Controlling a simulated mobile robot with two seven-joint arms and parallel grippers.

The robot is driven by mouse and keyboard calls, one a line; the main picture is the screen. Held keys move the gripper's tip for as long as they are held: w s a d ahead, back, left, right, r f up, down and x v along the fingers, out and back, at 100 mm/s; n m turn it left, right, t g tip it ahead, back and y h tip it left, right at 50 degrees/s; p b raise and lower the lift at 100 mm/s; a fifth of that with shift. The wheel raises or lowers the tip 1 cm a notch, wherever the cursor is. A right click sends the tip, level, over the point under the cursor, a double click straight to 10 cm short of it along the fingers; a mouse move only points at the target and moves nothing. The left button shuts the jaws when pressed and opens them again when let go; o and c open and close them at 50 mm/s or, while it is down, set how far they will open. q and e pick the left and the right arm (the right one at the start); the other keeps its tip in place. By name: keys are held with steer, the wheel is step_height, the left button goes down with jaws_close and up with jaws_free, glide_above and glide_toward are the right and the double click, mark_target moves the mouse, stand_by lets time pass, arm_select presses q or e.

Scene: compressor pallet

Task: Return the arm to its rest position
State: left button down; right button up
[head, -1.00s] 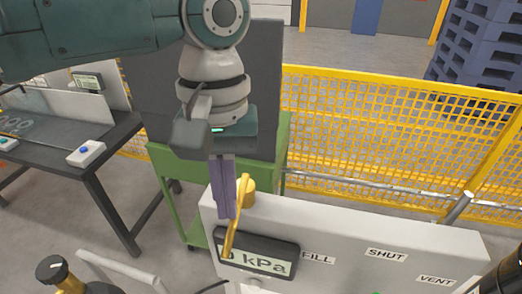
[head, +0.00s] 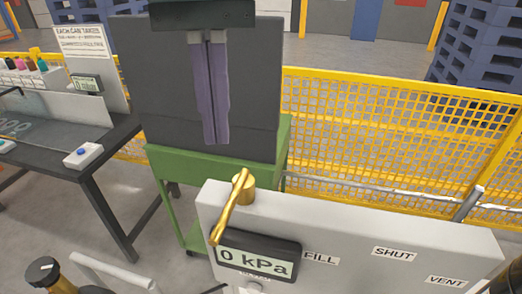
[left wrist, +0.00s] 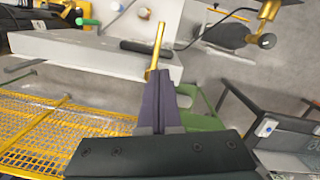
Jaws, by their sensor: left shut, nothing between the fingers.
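My left gripper (head: 217,142) shows at the top of the head view, fingers pointing down in front of a dark grey panel. Its two purple fingers are together with nothing between them, above and apart from the brass lever (head: 233,205). The lever sits on top of a grey box (head: 345,240) with a "0 kPa" display (head: 257,262) and FILL, SHUT and VENT labels. The lever points toward the display side. In the left wrist view the closed fingers (left wrist: 160,85) appear near the lever (left wrist: 155,50). My right gripper is not in view.
A green cart (head: 165,180) with the dark panel (head: 140,70) stands behind the box. A yellow mesh fence (head: 400,120) runs along the back right. A dark table (head: 105,170) with a white button box (head: 83,156) is at left. Blue pallets (head: 480,55) are stacked beyond the fence.

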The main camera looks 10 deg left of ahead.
arm_select(q)
steer(key=s+d+f+m+t+h, duration=0.25)
steer(key=s+d+f+m, duration=0.25)
steer(key=s+f, duration=0.55)
steer(key=s+a+f+t+y, duration=0.2)
steer(key=s+a+y, duration=0.1)
steer(key=s+a, duration=0.8)
step_height(320, 180, up, 18)
steer(key=w+a+p, duration=0.1)
steer(key=w+p, duration=0.1)
steer(key=p, duration=1.6)
steer(key=shift+w+a+f, duration=0.15)
steer(key=shift+w+a, duration=0.05)
